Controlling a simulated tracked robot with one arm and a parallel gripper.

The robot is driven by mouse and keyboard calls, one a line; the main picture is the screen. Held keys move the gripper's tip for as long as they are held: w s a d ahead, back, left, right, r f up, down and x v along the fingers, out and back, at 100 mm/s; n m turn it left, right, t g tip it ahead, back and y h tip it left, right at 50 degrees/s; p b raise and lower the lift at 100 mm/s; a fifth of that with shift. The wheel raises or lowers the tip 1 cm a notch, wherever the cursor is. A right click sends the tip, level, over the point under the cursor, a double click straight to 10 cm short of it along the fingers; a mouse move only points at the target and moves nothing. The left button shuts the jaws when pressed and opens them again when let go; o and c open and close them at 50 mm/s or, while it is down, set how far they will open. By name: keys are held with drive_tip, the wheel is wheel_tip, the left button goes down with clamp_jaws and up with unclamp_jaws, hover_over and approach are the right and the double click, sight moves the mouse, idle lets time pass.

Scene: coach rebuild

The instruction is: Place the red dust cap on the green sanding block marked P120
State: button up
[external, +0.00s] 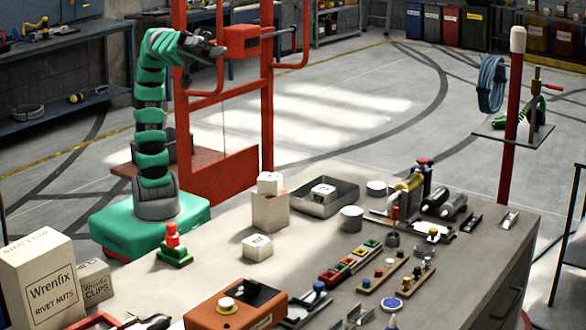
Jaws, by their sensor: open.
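My gripper (216,48) is raised at the upper left, beside the red frame and well away from the bench top; it is open and nothing shows in it. A row of small coloured blocks (350,261) lies mid-bench, with a green one (371,244) at its far end. The markings are too small to read, so I cannot tell which is P120. Small coloured caps or knobs stand on two wooden strips (383,273) to the right, a red one (379,271) among them. A red piece (172,234) also stands upright on a green stepped base (174,256) at the left.
White-topped boxes (270,210), a grey tray (345,195) and tins (351,218) stand on the bench's far side. An orange box (236,306) is at the front. Wrenfix cartons (38,280) stand at the left. A red post (514,110) rises behind the bench.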

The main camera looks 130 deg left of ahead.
drive_tip(key=s+a+f+g+y, duration=0.1)
drive_tip(key=a+y, duration=0.3)
drive_tip(key=a, duration=0.8)
drive_tip(key=s+a+f+m+g+y, duration=0.1)
drive_tip(key=s+a+y, duration=0.3)
drive_tip(key=a, duration=0.8)
drive_tip(key=shift+s+f+g, duration=0.3)
drive_tip(key=shift+g, duration=0.3)
